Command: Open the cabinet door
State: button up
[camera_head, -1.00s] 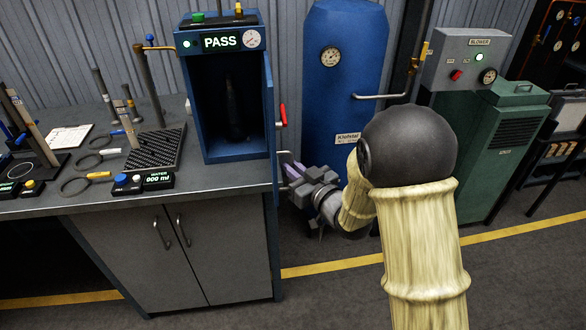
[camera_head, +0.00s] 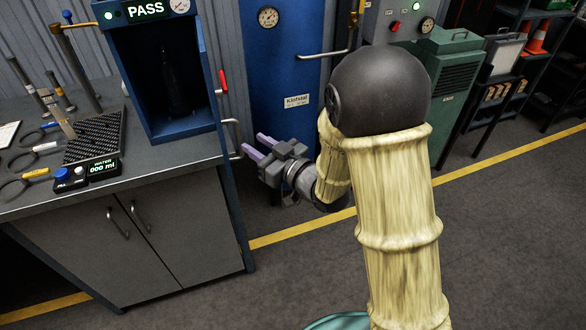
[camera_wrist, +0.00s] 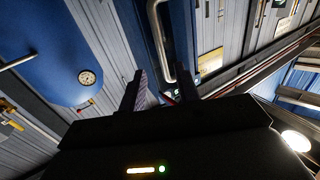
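The blue cabinet (camera_head: 181,129) with the PASS display stands on the bench, its front open and its inside dark. Its door (camera_head: 213,82) stands swung out at the right side, seen nearly edge-on. A silver bar handle (camera_head: 235,136) is on the door's right face. My gripper (camera_head: 253,145) is open and empty, with its purple fingers just right of the handle. In the wrist view the handle (camera_wrist: 158,40) shows ahead of my open fingers (camera_wrist: 166,83). I cannot tell whether they touch it. A dark upright shape (camera_head: 178,88) is inside the cabinet.
The grey bench (camera_head: 190,225) has two closed lower doors and carries tools and a water readout (camera_head: 103,170). A blue tank (camera_head: 290,65) stands behind my gripper. A green blower unit (camera_head: 445,80) is to the right. Open floor (camera_head: 500,240) lies at right.

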jog(key=b+v, duration=0.3)
jog(key=v, duration=0.3)
jog(key=shift+f+b, duration=0.2)
jog(key=shift+b, duration=0.2)
jog(key=shift+d+b, duration=0.15)
jog(key=shift+b, duration=0.3)
jog(key=b+v, duration=0.5)
jog(key=b, duration=0.1)
jog(key=shift+s+r, duration=0.15)
jog(key=shift+s, duration=0.1)
